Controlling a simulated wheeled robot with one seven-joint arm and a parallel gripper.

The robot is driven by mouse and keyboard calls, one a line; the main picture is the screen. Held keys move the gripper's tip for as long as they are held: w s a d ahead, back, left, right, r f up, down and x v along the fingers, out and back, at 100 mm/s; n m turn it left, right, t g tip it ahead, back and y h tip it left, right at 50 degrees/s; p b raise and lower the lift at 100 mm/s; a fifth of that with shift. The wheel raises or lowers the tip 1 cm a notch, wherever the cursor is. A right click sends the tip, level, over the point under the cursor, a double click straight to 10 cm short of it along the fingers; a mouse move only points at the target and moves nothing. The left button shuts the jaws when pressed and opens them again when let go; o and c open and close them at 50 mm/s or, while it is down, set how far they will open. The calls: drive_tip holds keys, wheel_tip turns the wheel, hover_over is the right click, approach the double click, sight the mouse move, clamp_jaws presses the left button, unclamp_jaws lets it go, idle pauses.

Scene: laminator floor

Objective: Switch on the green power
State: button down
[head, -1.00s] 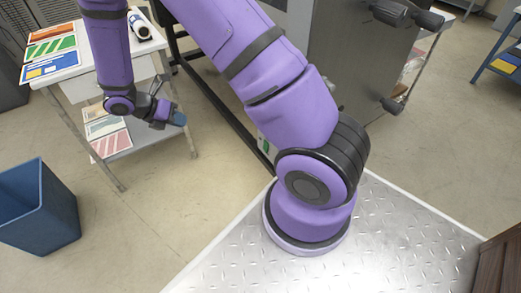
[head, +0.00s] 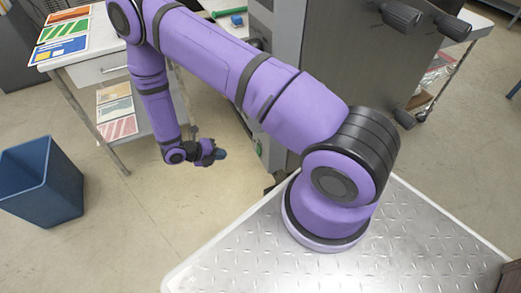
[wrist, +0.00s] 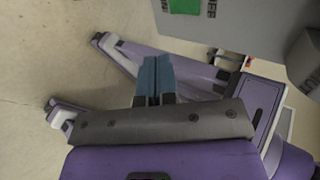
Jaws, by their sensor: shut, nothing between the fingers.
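A grey machine (head: 345,50) stands beyond my base in the head view. A small green part (head: 259,147) shows low on its side, just right of my gripper (head: 218,154); too little shows to tell whether it is the power switch. In the wrist view a green patch (wrist: 186,6) on a grey panel (wrist: 228,20) is cut by the top edge, ahead and to the right of the fingers. My gripper (wrist: 155,62) has blue fingertips, shut with nothing between them, apart from the panel. The switch's position cannot be read.
A white side table (head: 95,52) with coloured sheets stands at the left, paper samples on its lower shelf. A blue bin (head: 40,182) is on the floor at far left. Black knobs (head: 402,15) stick out of the machine. Floor between bin and machine is clear.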

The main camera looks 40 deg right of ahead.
drive_tip(key=shift+d, duration=0.15)
approach(258, 150)
drive_tip(key=s+d+f, duration=0.1)
drive_tip(key=d+f, duration=0.3)
drive_tip(key=f, duration=0.2)
drive_tip(key=shift+s+d+f, duration=0.15)
drive_tip(key=shift+d+f, duration=0.05)
drive_tip(key=shift+d, duration=0.45)
drive_tip(key=shift+s+d, duration=0.1)
drive_tip(key=shift+d, duration=0.1)
drive_tip(key=shift+r, duration=0.15)
